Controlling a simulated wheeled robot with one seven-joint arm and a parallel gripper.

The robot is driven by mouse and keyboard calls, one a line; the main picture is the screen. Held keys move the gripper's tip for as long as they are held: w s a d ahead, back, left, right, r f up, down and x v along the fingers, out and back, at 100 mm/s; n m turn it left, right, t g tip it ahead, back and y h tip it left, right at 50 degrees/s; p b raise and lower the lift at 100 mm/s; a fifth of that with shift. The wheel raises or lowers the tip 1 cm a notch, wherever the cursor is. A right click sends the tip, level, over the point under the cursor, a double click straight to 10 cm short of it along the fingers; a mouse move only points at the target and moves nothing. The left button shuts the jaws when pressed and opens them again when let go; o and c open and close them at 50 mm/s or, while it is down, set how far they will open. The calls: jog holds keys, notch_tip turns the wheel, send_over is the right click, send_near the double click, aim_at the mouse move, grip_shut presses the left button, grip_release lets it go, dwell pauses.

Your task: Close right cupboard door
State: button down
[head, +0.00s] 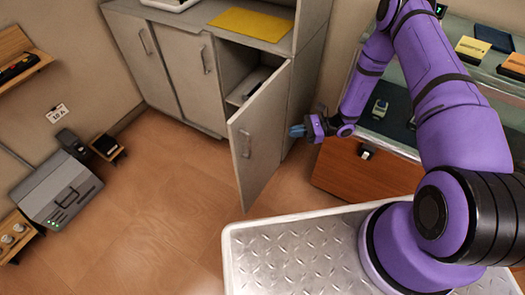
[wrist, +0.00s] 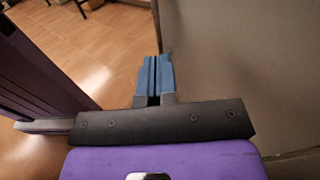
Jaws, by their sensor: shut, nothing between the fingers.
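The right cupboard door (head: 258,137) stands open in the head view, swung out toward me from the grey cabinet, with a bar handle on its left-facing side. My gripper (head: 297,131) is just right of the door, on the side away from the handle. Its blue fingers are shut and empty, pointing left. In the wrist view the shut fingers (wrist: 154,75) are beside a large grey panel (wrist: 240,75) that fills the right side. I cannot tell whether the fingers touch it.
The left cupboard doors (head: 168,62) are shut. Inside the open compartment a dark item lies on a shelf (head: 245,92). A glass display case (head: 390,112) with a brown base stands right of my gripper. Open floor (head: 150,190) lies left of the door.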

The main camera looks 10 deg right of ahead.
notch_tip(320, 180, down, 5)
jog(key=s+m+t, duration=0.1)
jog(key=s+m, duration=0.1)
jog(key=s, duration=0.1)
jog(key=w+a, duration=0.2)
jog(key=a, duration=1.1)
jog(key=shift+a+t, duration=0.3)
jog(key=shift+t, duration=0.1)
jog(key=shift+a, duration=0.1)
